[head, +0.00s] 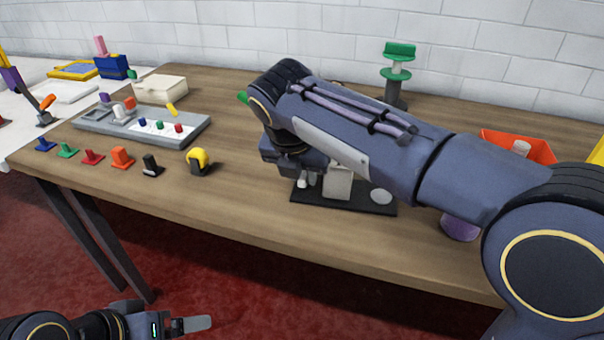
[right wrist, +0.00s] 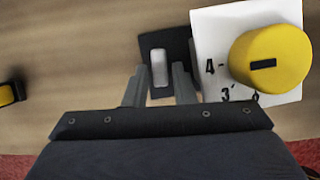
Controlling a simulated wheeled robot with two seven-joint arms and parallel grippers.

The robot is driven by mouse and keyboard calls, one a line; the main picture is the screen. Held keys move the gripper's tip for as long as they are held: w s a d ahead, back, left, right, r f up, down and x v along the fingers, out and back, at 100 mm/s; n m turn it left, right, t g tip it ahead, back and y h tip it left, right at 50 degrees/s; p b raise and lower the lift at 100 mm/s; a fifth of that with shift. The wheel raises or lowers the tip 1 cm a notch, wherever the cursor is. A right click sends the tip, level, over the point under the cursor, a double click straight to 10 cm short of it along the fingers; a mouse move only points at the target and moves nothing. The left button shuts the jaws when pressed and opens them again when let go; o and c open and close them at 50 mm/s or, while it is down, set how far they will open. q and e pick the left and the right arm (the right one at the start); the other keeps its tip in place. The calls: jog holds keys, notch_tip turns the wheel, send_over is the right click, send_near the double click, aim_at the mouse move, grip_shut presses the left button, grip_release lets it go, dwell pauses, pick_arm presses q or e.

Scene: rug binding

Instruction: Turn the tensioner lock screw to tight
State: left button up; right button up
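A device on a black base plate (head: 345,205) stands on the table, partly hidden behind my right arm. In the right wrist view, its white block (right wrist: 211,40) carries black numerals and a yellow round knob (right wrist: 268,62) with a dark slot on top. Beside the block, a light-grey upright piece (right wrist: 159,68) stands on the black plate (right wrist: 150,42). I cannot tell which part is the lock screw. My right gripper (right wrist: 159,88) is open, its two fingers apart on either side of the grey piece; contact is unclear. My left gripper (head: 192,325) is low, off the table's front edge.
A grey tray (head: 95,127) with small colored pegs, a row of colored clips (head: 92,157) and a yellow-topped piece (head: 198,160) lie left. A cream box (head: 160,88), a green spool stand (head: 397,75) and an orange bin (head: 520,143) stand behind. The front middle is clear.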

grip_shut()
jog(key=shift+r, duration=0.1)
jog(key=shift+p, duration=0.4)
jog(key=m+p, duration=0.1)
jog(key=p, duration=0.2)
jog(key=m+h+p, duration=0.1)
jog(key=m+p, duration=0.1)
jog(key=p, duration=0.1)
jog(key=m+g+p, duration=0.1)
jog(key=m+p, duration=0.1)
jog(key=p, duration=0.1)
jog(key=shift+w+a+r+h, duration=0.15)
jog(key=shift+a+r+h, duration=0.1)
jog(key=shift+r+h, duration=0.15)
jog(key=m+g+p, duration=0.1)
jog(key=m+p, duration=0.1)
jog(key=p, duration=0.1)
jog(key=m+g+h+p, duration=0.1)
jog(key=m+p, duration=0.2)
jog(key=p, duration=0.1)
jog(key=w+m+g+p, duration=0.1)
jog(key=m+p, duration=0.2)
jog(key=shift+a+f+p, duration=0.2)
jog(key=shift+f+p, duration=0.05)
jog(key=shift+p, duration=0.15)
jog(key=shift+w+f+m+g+p, duration=0.15)
jog(key=shift+m+g+p, duration=0.45)
jog(key=shift+m+p, duration=1)
jog(key=shift+m+b, duration=0.35)
jog(key=shift+m, duration=0.05)
